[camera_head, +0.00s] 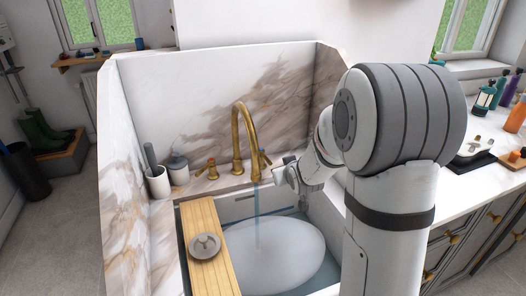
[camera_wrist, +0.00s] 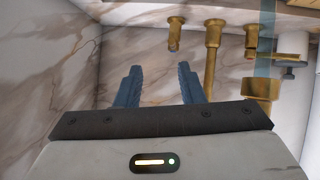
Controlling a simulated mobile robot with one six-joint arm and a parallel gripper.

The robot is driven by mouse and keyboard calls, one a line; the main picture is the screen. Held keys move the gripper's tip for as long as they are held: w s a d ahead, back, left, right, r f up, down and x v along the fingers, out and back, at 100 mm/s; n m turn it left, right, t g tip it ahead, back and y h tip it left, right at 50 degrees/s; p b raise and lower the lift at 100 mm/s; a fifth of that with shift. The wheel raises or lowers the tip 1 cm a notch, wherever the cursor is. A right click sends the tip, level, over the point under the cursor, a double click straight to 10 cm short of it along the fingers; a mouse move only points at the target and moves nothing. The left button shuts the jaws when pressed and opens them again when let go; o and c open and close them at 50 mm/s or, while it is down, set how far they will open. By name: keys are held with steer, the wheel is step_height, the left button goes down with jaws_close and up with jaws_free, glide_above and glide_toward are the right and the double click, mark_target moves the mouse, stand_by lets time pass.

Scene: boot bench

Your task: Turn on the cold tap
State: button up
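The brass tap (camera_head: 238,140) has a tall curved spout. A left handle (camera_head: 211,169) and a right handle (camera_head: 264,160) stand on either side of it. A thin bluish stream of water (camera_head: 257,215) falls from the spout. The wrist view appears upside down; it shows the spout (camera_wrist: 211,62), the right handle (camera_wrist: 174,37) and the left handle (camera_wrist: 251,40). My gripper (camera_wrist: 158,72) is open with nothing between its fingers. In the head view my gripper (camera_head: 281,174) is just right of the right handle, apparently apart from it.
The sink basin (camera_head: 305,278) holds a large pale rounded shape. A wooden board (camera_head: 203,222) with a grey round lid-like object (camera_head: 205,246) spans its left side. A white cup (camera_head: 158,183) and a lidded jar (camera_head: 178,170) stand on the left ledge. Marble walls enclose the back.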

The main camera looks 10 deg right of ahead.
steer(key=w+f+n+t+y, duration=0.1)
steer(key=w+f+t, duration=0.1)
steer(key=w+f, duration=0.3)
steer(key=n+t+y, duration=0.1)
steer(key=t+y, duration=0.2)
steer(key=t, duration=0.1)
glide_toward(265, 155)
steer(key=p+x, duration=0.2)
steer(key=x, duration=0.4)
steer(key=shift+w+a, duration=0.1)
steer(key=shift+w, duration=0.05)
steer(key=shift+c, duration=0.5)
jaws_close()
